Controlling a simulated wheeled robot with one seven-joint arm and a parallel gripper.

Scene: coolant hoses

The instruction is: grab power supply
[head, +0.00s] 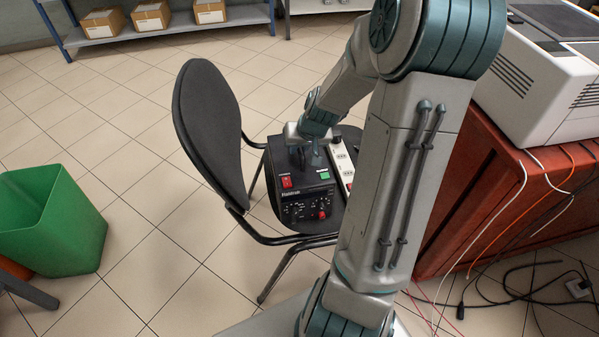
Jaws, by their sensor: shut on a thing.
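The fingertips are small in this view and partly hidden, so the exact grip on the box is hard to see. The box appears to rest on the seat.
A white power strip (341,163) lies on the seat just right of the box. A red cabinet (500,200) with a white machine (545,80) stands at right, with loose cables (530,290) on the floor. A green bin (50,220) is at left. Tiled floor between is clear.

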